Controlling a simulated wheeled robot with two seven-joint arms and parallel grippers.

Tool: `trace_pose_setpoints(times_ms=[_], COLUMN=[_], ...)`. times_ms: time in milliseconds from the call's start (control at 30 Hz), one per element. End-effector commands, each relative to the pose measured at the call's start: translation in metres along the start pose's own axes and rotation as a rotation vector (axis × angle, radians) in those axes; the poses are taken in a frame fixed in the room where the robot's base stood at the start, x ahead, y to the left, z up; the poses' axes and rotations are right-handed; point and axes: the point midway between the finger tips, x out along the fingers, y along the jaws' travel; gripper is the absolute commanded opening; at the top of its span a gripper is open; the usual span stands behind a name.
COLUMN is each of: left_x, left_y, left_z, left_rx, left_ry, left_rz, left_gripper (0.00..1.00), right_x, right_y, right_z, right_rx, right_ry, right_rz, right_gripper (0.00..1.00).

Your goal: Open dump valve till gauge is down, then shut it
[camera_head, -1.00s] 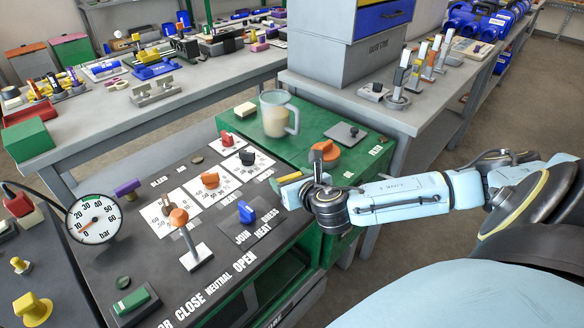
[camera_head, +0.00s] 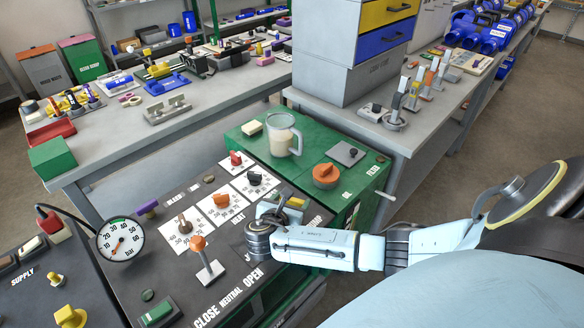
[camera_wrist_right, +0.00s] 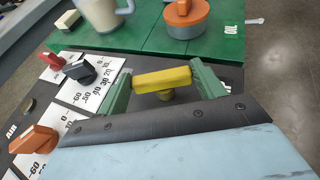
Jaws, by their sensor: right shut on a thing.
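A yellow bar handle (camera_wrist_right: 162,79) on a short round stem stands on the dark control panel (camera_wrist_right: 135,60). My right gripper (camera_wrist_right: 163,82) is shut on it, with one green finger at each end of the bar. In the head view my right gripper (camera_head: 284,207) hides most of that handle, and no label for it can be read. The round white gauge (camera_head: 120,240), marked bar, stands at the panel's left; its red needle points to the lower left, near the low end of the scale. My left gripper is not in view.
An orange-knobbed lever (camera_head: 206,262) stands by the CLOSE, NEUTRAL and OPEN labels. Orange (camera_head: 221,200) and black (camera_head: 255,178) dials lie close to my gripper. A jug (camera_head: 285,135) and a larger orange knob (camera_head: 326,175) stand on the green top behind.

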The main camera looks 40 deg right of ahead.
Motion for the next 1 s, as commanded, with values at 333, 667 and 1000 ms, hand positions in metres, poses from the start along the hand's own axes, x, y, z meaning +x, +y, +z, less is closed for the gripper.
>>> trace_pose_setpoints(times_ms=[333,667,1000], left_x=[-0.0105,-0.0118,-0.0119], left_y=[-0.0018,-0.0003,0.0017], left_z=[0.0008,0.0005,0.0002], left_rx=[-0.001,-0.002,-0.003], left_ry=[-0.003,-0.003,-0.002], left_rz=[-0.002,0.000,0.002], left_gripper=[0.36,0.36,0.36], right_x=[0.0001,0.0015,0.0018], right_y=[0.0044,0.0049,0.0048], right_z=[0.0003,0.0007,0.0007], right_rx=[0.093,0.132,0.137], right_ry=[0.001,-0.001,-0.001], right_rz=[-0.224,-0.315,-0.325], right_gripper=[0.45,0.45,0.45])
